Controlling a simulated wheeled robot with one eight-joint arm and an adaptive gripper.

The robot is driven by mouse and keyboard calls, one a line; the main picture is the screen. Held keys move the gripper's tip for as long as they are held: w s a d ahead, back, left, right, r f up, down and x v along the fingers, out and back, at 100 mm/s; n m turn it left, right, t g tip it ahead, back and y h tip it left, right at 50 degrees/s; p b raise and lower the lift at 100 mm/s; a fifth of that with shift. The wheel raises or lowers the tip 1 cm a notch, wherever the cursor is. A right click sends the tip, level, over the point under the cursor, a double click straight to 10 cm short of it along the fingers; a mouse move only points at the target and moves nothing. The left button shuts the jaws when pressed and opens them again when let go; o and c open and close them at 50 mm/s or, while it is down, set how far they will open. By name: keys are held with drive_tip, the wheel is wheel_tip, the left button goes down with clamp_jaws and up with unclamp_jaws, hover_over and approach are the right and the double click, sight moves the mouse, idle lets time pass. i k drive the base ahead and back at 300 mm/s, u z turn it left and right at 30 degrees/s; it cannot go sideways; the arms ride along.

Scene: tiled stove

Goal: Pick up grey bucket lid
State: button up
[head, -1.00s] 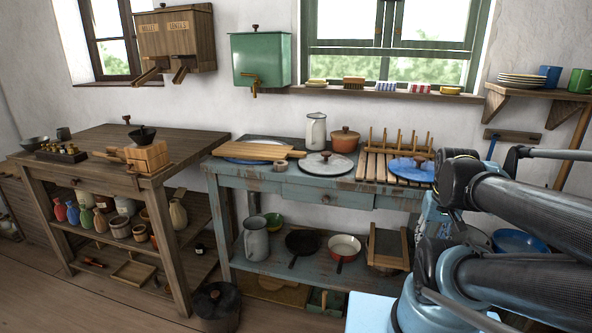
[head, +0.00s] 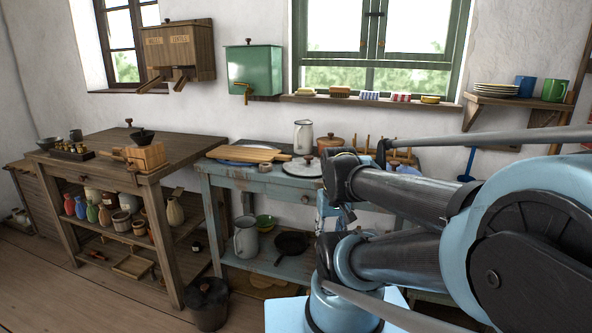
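A dark grey bucket (head: 208,310) stands on the floor at the front right corner of the wooden workbench. A pale grey round lid (head: 300,170) with a dark knob lies flat on the blue-grey table, partly hidden by my arm. My arm fills the right side of the head view; my gripper is not visible.
The wooden workbench (head: 160,148) stands left, with vases and pots on its shelf. The wooden floor (head: 80,290) at front left is clear.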

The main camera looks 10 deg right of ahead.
sight(307, 165)
drive_tip(key=z, duration=1.6)
drive_tip(key=k, duration=1)
drive_tip(key=u, duration=0.8)
drive_tip(key=i, duration=1)
